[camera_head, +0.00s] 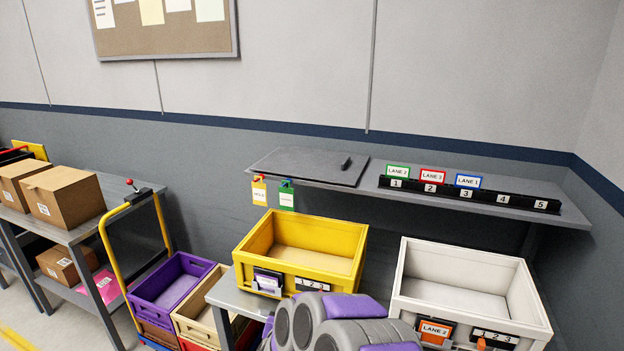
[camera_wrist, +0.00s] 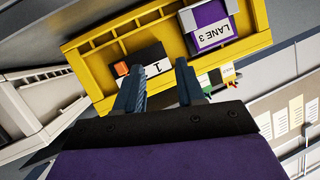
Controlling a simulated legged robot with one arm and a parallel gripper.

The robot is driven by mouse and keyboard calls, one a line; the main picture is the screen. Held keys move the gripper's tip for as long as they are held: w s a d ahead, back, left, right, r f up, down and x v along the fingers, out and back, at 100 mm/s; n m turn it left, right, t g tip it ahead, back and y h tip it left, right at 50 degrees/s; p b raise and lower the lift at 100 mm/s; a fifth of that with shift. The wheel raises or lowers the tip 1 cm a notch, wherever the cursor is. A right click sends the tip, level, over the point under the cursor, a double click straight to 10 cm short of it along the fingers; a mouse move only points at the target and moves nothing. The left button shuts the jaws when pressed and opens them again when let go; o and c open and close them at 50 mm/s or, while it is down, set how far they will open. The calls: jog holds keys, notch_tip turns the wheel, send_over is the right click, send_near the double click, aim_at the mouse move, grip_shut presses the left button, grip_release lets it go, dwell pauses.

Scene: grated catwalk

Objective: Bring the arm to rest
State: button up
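My arm (camera_head: 340,325) shows at the bottom middle of the head view, folded low in front of the yellow crate (camera_head: 245,262). My gripper is hidden in the head view. In the wrist view my gripper (camera_wrist: 159,80) has its two dark fingers apart with nothing visible between them, so it is open and empty. The yellow crate (camera_wrist: 90,62) appears beyond the fingertips there, with a purple-framed LANE 3 card (camera_wrist: 212,25) and a plate reading 1 (camera_wrist: 157,68). Whether a fingertip touches the crate cannot be told.
A white crate (camera_head: 540,318) stands right of my arm. Above, a grey shelf (camera_head: 560,215) carries a black numbered rail (camera_head: 515,201) with lane cards. Purple (camera_head: 207,268) and beige (camera_head: 184,318) bins stand lower left, near a yellow-handled cart (camera_head: 107,240) and a table with cardboard boxes (camera_head: 72,203).

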jog(key=s+r+n+g+y, duration=0.4)
jog(key=s+r+g+y, duration=0.25)
jog(key=s+r, duration=0.5)
jog(key=s+d+r+g+h, duration=0.1)
jog(key=s+d+g, duration=0.2)
jog(key=s+d, duration=0.4)
jog(key=s+d+r+g+h, duration=0.1)
jog(key=s+d, duration=0.5)
jog(key=s, duration=1)
jog(key=s+d+g+h, duration=0.3)
jog(key=s+d+g, duration=0.2)
jog(key=s, duration=0.6)
jog(key=d, duration=0.2)
jog(key=shift+s+d+r, duration=0.3)
jog(key=shift+r, duration=0.1)
jog(key=shift+d+m+h, duration=0.1)
jog(key=shift+m+h, duration=0.15)
jog(key=shift+m, duration=0.05)
